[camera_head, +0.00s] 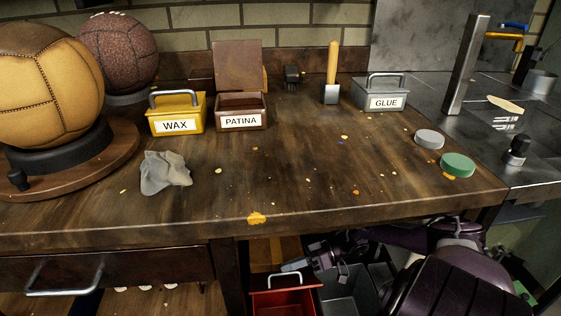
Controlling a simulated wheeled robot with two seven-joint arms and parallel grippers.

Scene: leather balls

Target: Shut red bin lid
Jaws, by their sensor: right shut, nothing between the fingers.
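The red bin (284,302) stands below the workbench at the bottom of the picture, cut off by the lower edge. A metal handle (285,276) shows at its top, on a dark red panel. I cannot tell for certain from this view how far the lid is open. My right gripper (292,266) reaches in from the right under the bench edge. It is shut and empty, just above the bin's handle; I cannot tell whether they touch. My left gripper is not in view.
A grey open bin (349,292) stands right of the red one. The workbench (300,190) overhangs both, with a drawer (100,268) at left. On top are a yellow WAX box (177,108), a PATINA box (242,117), a GLUE box (382,92) and leather balls (45,85).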

